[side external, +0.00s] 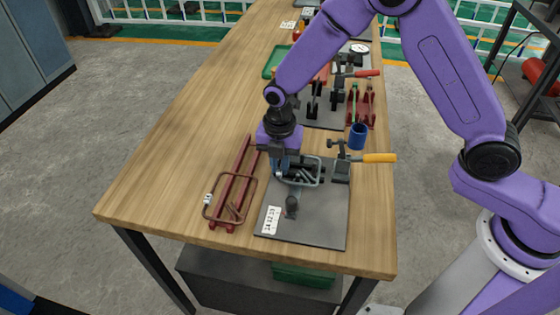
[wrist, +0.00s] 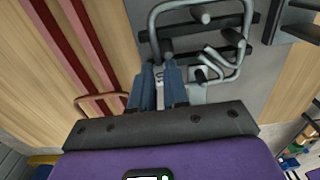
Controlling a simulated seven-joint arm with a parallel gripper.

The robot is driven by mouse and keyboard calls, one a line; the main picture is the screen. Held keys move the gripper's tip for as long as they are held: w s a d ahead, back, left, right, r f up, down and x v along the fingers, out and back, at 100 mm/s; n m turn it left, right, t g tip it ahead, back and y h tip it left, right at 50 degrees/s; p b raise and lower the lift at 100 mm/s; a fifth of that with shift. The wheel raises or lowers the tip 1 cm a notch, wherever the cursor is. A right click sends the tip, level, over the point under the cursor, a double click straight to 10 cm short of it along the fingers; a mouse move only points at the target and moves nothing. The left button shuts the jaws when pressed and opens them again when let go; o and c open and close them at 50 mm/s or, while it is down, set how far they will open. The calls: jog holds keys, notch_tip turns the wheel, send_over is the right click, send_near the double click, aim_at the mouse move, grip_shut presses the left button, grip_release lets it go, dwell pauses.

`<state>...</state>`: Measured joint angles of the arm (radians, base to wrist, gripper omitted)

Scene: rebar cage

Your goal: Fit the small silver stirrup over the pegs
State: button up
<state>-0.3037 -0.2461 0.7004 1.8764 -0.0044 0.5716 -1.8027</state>
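The small silver stirrup (side external: 317,172) is a rounded rectangular wire loop with bent hook ends. It is at the grey fixture plate (side external: 318,225), over the dark bars and pegs; it also shows in the wrist view (wrist: 243,45). My gripper (side external: 281,172) points down at the loop's left side. Its two blue fingers (wrist: 157,85) are close together on the stirrup wire. In the wrist view, peg ends (wrist: 201,18) show within the loop's outline. I cannot tell whether the stirrup is seated around the pegs or held above them.
A brown stirrup (side external: 207,212) lies on red rails (side external: 243,168) left of the plate. A toggle clamp with a yellow handle (side external: 379,158) stands at the plate's right, near a blue cup (side external: 357,136). The left tabletop is clear.

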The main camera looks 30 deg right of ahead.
jog(key=o, duration=0.4)
notch_tip(320, 180, up, 17)
jog(key=shift+r, duration=0.2)
dwell(0.3)
jog(key=shift+r, duration=0.1)
dwell(0.5)
jog(key=shift+r, duration=2.9)
